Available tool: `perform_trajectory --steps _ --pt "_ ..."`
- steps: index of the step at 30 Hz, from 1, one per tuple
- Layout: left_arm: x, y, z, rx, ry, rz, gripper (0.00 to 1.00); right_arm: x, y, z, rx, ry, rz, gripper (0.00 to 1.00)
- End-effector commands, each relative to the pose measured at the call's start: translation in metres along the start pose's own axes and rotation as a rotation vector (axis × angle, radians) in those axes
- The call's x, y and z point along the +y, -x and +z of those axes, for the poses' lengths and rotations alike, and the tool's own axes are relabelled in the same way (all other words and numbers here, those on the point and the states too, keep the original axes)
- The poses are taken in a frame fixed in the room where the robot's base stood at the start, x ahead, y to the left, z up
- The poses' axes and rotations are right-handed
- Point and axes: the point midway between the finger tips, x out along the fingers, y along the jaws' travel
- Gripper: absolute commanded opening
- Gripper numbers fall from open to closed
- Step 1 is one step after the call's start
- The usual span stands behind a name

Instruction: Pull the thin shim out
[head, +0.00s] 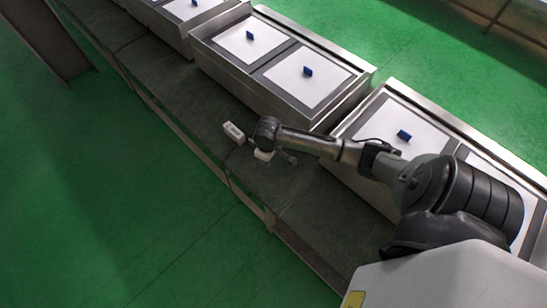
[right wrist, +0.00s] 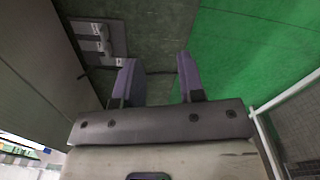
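I cannot pick out a thin shim in either view. My right gripper (right wrist: 158,85) shows in the right wrist view as two dark purplish fingers spread apart, with nothing between them. White panels (head: 301,79) with blue tabs (head: 308,71) lie in metal-framed units right of the walkway. A small pale block (head: 233,131) shows left of the arm's end; I cannot tell what it is. My left gripper is not in view.
The dark walkway (head: 190,105) runs diagonally, with a thin rail along its left edge and green floor (head: 90,200) beyond. In the right wrist view, a grey plate with several small pale pieces (right wrist: 101,45) is at the upper left, beside a tall grey surface (right wrist: 40,55).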

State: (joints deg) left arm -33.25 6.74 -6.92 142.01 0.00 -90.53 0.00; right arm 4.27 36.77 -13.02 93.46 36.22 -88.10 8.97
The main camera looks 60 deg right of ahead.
Motion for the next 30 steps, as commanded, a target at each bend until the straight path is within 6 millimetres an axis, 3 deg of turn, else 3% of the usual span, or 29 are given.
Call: perform_trajectory --steps 1,3,9,12,20,30 --pt "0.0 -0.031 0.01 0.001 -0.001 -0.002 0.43 0.023 -0.026 -0.01 -0.006 -0.038 0.01 0.36" --pt "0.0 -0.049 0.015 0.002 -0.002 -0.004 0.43 0.048 -0.036 -0.02 -0.015 -0.088 0.011 0.36" --pt "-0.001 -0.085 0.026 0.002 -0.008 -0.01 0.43 0.105 -0.049 -0.038 -0.023 -0.215 0.007 0.36" --pt "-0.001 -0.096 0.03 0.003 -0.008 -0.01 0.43 0.124 -0.051 -0.042 -0.023 -0.258 0.003 0.36" --pt "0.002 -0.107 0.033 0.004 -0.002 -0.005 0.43 0.142 -0.059 -0.046 -0.023 -0.306 -0.004 0.36" --pt "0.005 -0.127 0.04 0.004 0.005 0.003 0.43 0.141 -0.119 -0.044 -0.024 -0.307 -0.004 0.36"
